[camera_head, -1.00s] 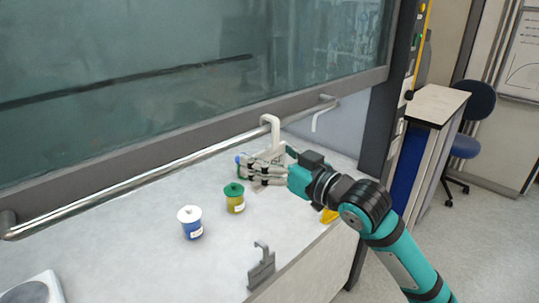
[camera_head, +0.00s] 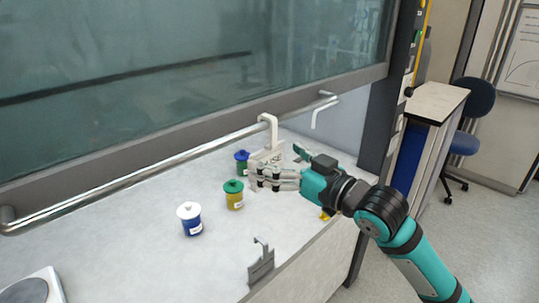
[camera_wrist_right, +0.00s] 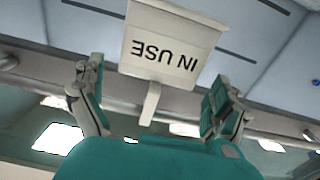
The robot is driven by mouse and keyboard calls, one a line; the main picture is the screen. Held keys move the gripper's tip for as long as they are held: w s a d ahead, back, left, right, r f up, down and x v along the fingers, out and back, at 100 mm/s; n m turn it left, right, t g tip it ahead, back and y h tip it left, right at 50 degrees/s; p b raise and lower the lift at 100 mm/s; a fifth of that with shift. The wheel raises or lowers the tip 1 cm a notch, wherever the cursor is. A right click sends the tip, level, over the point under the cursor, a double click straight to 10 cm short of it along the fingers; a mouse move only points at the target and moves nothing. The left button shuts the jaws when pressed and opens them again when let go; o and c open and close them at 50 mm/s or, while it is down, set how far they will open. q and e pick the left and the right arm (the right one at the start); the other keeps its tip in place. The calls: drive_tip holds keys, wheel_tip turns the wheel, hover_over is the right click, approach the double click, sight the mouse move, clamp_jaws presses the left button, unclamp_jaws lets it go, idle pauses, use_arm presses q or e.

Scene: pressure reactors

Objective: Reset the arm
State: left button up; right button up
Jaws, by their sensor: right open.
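My right gripper (camera_head: 272,168) is open and empty, over the right part of the worktop. Its arm comes in from the lower right. A white hook-shaped sign (camera_head: 268,154) hangs on the metal rail of the hood, just behind the fingers in the head view. In the right wrist view the sign (camera_wrist_right: 172,42) reads "IN USE" upside down, and the spread fingers (camera_wrist_right: 155,88) stand to either side with no visible grip on it. My left gripper is not in view.
A blue-green jar (camera_head: 242,162), a yellow jar with green lid (camera_head: 234,197) and a blue jar with white lid (camera_head: 190,221) stand on the worktop (camera_head: 120,240). A grey bracket (camera_head: 261,266) is at the front edge. The hood sash (camera_head: 160,80) is behind.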

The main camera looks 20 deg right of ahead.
drive_tip(key=shift+v, duration=2.3)
drive_tip(key=s+a+f+m+g+h, duration=0.1)
drive_tip(key=s+f+g+h, duration=0.15)
drive_tip(key=f, duration=0.95)
drive_tip(key=s+f+m+g+h, duration=0.15)
drive_tip(key=s+f+g, duration=0.25)
drive_tip(key=f, duration=0.8)
drive_tip(key=s+a+f+g+h, duration=0.1)
drive_tip(key=s+a+f+g, duration=0.1)
drive_tip(key=s+f+g, duration=0.4)
drive_tip(key=s+a+f+g+h, duration=0.1)
drive_tip(key=s+a+f, duration=0.1)
drive_tip(key=s+f, duration=0.75)
wheel_tip(320, 180, down, 25)
drive_tip(key=s+g, duration=0.1)
drive_tip(key=s, duration=0.1)
drive_tip(key=s+d+f+g, duration=0.1)
drive_tip(key=s+d+f, duration=0.1)
drive_tip(key=s+f, duration=1.3)
drive_tip(key=shift+s+d+n, duration=0.3)
drive_tip(key=shift+s+n, duration=0.15)
drive_tip(key=shift+s, duration=0.15)
drive_tip(key=shift+g, duration=0.25)
